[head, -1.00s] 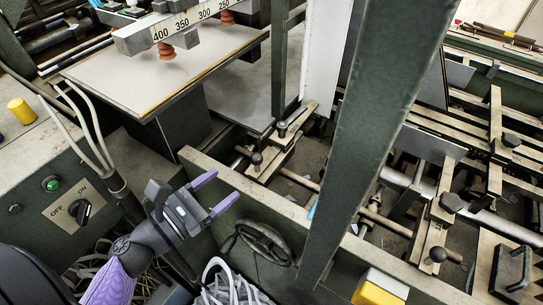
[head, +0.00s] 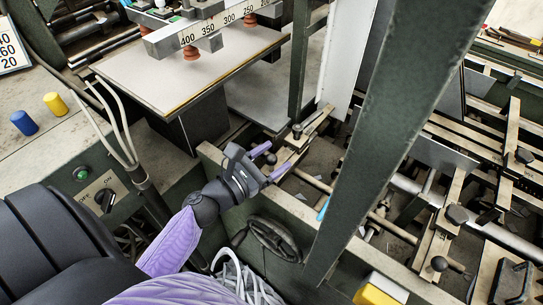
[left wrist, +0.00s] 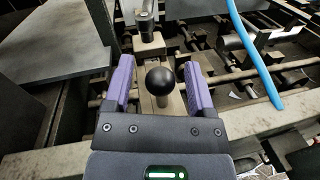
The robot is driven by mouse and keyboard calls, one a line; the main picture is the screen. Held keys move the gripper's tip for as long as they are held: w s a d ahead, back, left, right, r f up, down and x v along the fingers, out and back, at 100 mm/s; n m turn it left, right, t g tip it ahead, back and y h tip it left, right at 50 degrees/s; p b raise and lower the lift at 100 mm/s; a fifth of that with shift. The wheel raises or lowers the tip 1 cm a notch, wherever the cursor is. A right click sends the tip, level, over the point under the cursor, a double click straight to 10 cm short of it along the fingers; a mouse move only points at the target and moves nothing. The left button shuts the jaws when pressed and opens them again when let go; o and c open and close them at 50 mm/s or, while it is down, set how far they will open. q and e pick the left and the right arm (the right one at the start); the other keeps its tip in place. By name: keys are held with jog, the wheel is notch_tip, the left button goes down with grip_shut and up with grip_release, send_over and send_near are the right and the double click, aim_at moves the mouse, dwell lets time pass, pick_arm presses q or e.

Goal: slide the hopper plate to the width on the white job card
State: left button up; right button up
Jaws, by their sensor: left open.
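The white job card (head: 10,47) shows at the left edge of the head view, cut off, with "40", "60" and "20" visible. A white upright plate (head: 347,55), seemingly the hopper plate, stands behind the green post. At its foot is a slide block with a clamp handle (head: 297,130). In the left wrist view the clamp handle (left wrist: 147,20) stands beyond a black ball knob (left wrist: 160,80). My right gripper is not in view.
A thick green post (head: 395,130) rises right of my left gripper. A scale bar (head: 215,30) with suction cups hangs over the feed board. A blue hose (left wrist: 255,55) lies right of the knob.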

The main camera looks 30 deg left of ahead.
pick_arm(q)
grip_shut()
dwell(1.4)
